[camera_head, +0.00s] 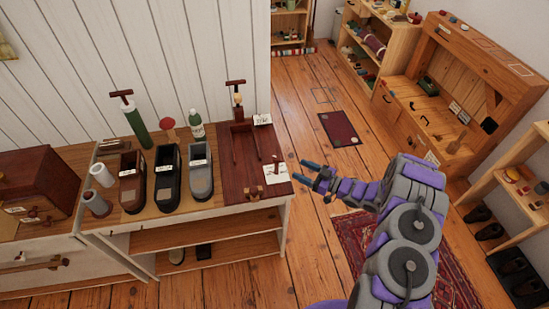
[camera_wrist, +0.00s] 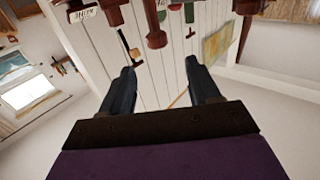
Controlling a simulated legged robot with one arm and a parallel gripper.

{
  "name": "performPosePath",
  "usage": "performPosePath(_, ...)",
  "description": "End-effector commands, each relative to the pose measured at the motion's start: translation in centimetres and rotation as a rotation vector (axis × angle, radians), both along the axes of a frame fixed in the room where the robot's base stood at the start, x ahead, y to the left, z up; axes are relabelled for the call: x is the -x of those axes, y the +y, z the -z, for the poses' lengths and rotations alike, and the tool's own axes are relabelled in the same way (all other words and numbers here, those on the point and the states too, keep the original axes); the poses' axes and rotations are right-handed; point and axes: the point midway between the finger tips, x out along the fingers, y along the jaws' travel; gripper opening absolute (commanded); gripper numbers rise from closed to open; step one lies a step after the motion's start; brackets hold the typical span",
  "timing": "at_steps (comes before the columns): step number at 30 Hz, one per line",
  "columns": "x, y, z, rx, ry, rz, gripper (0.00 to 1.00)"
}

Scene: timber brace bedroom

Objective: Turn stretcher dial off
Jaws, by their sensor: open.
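A dark red-brown wooden fixture (camera_head: 233,178), which looks like the stretcher, sits at the right end of the workbench. It has raised rails, a T-handled post (camera_head: 237,95) at the back, and a small upright peg (camera_head: 276,162) at its right front by a white card (camera_head: 277,176). I cannot tell for sure which part is the dial. My gripper (camera_head: 301,170) is open and empty, just right of the card and bench edge. In the wrist view my gripper (camera_wrist: 163,82) shows its fingers apart, with red-brown posts (camera_wrist: 155,28) and a lettered label (camera_wrist: 82,14) beyond them.
A dark red chest (camera_head: 38,182) is at far left. Wooden floor (camera_head: 315,125) is open right of the bench.

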Motion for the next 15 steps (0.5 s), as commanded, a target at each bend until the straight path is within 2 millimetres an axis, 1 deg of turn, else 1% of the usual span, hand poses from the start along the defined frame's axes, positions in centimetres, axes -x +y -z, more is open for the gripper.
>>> performPosePath(1,-0.4,0.8,0.1,-0.002,-0.001,-0.002,0.62)
performPosePath(5,-1.4,2.8,0.1,-0.001,-0.002,0.000,0.62)
performPosePath(12,-3.2,7.5,0.2,0.006,0.000,-0.003,0.62)
performPosePath(15,-4.0,9.0,0.3,0.008,0.000,-0.001,0.62)
